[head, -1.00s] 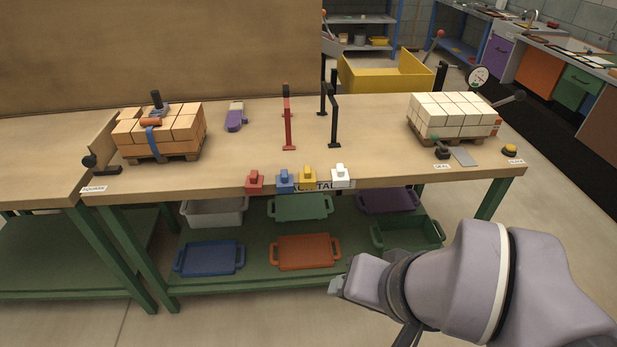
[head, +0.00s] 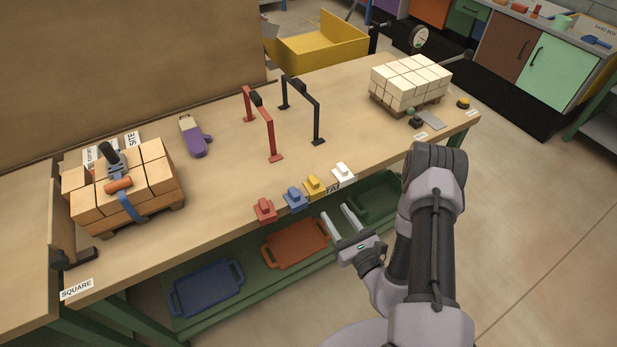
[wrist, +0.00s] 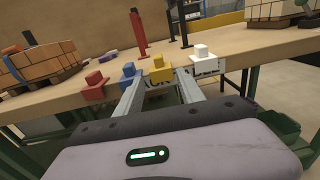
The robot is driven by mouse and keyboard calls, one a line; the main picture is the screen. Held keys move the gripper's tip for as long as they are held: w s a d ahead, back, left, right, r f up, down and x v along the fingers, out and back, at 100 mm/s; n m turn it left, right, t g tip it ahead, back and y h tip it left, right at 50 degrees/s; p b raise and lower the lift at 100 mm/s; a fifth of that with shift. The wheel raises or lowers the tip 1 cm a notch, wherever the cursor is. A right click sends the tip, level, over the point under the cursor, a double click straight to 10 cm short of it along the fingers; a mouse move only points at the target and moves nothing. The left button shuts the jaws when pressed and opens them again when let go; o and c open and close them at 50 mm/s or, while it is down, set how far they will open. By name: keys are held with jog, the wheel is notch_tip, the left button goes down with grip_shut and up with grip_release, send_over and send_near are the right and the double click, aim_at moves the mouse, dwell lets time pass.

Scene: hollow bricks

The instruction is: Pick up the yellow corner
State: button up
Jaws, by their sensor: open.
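The yellow corner (head: 315,186) is a small stepped block at the front edge of the workbench. It stands between the blue corner (head: 295,198) on its left and the white corner (head: 343,173) on its right; a red corner (head: 265,210) is at the left end. My gripper (head: 337,221) is open and empty, in front of and below the bench's front edge. In the wrist view the yellow corner (wrist: 161,69) shows beyond the fingertips, roughly in line with the gap between them. The fingers do not touch it.
The bench top (head: 235,185) is clear behind the corners, up to a red frame (head: 262,125) and a black frame (head: 302,105). A strapped brick pallet (head: 125,190) stands left, a pale brick pallet (head: 408,82) right. Trays (head: 295,243) lie on the shelf below.

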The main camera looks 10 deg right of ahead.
aim_at(311, 175)
jog(key=b+x, duration=0.1)
jog(key=x, duration=0.9)
jog(key=b+x, duration=0.1)
jog(key=x, duration=0.4)
jog(key=shift+w+a+r+b, duration=0.25)
jog(key=shift+w+r+b, duration=0.1)
jog(key=shift+r, duration=0.05)
grip_shut()
